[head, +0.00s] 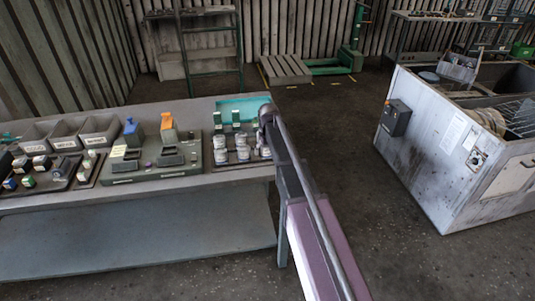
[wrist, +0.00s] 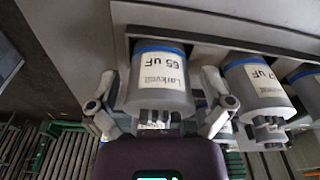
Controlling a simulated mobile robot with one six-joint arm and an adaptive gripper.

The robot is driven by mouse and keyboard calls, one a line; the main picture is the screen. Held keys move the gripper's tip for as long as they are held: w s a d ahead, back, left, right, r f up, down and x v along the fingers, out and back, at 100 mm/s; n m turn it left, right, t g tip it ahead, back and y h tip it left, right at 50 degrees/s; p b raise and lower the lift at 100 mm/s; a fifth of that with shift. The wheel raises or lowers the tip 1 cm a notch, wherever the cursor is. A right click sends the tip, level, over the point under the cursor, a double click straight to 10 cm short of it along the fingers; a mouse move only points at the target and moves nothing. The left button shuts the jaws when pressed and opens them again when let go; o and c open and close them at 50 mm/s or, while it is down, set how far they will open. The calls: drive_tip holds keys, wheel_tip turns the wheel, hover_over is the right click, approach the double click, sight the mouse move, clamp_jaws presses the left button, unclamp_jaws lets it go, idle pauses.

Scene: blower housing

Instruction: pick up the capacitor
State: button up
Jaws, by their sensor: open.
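A grey cylindrical capacitor (wrist: 160,82) with a blue band and a white label reading "65 uF" sits between the fingers of my gripper (wrist: 160,90) in the wrist view. Its terminals point toward my palm. The fingers are open, one on each side of it; whether they touch it I cannot tell. A second capacitor (wrist: 258,85) stands beside it to the right, with another partly in view at the edge. In the head view several capacitors (head: 243,153) stand on a tray on the bench; my arm hides the gripper and part of this group.
The bench (head: 130,191) also holds grey bins (head: 66,135), a green-grey station with blue (head: 131,132) and orange (head: 168,126) parts, and small parts at left. A grey cabinet (head: 430,150) stands at right. The floor between is clear.

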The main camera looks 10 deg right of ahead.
idle(0.4)
drive_tip(key=c, duration=0.9)
drive_tip(key=shift+r, duration=0.15)
wheel_tip(320, 180, up, 3)
drive_tip(key=p, duration=0.3)
drive_tip(key=shift+r+p, duration=0.2)
drive_tip(key=shift+p, duration=0.15)
drive_tip(key=s, duration=0.5)
drive_tip(key=s+r+p, duration=0.1)
drive_tip(key=s, duration=1)
drive_tip(key=shift+a+r, duration=0.2)
drive_tip(key=shift+a, duration=0.1)
drive_tip(key=shift+d, duration=0.1)
